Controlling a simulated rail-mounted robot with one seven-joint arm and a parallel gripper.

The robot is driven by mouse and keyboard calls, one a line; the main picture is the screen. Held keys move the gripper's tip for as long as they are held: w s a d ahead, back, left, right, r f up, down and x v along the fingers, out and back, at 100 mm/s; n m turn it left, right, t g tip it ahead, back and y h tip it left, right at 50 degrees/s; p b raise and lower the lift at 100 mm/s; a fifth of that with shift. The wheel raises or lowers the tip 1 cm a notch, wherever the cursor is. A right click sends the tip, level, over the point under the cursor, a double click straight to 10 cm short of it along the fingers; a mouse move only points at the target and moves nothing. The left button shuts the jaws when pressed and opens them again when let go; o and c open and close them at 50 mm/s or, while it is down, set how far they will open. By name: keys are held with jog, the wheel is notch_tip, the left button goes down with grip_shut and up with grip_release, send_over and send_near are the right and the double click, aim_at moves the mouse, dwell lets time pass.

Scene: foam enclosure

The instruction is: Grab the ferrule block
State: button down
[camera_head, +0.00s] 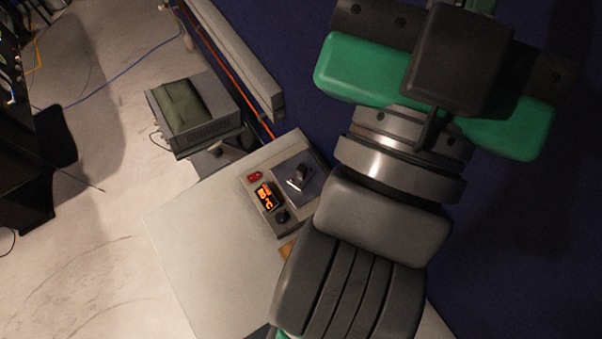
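A small dark grey piece with a bright highlight (300,175), which may be the ferrule block, sits on the dark square plate (289,187) of a small heater-like unit. My gripper (440,75), with green and black housing, is at the upper right, apart from this piece. Its fingertips are hidden or cannot be made out, so I cannot tell whether it is open or holds anything.
The unit has an orange lit display (265,196), a red switch and a dark knob. It stands on a pale table (205,250) with bare surface at left. A grey box (205,125) with a green cloth-like item stands behind. A rail (235,60) runs beside the dark blue area.

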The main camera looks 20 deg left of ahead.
jog(key=c, duration=2.1)
grip_release()
jog(key=o, duration=1)
jog(key=shift+f, duration=0.1)
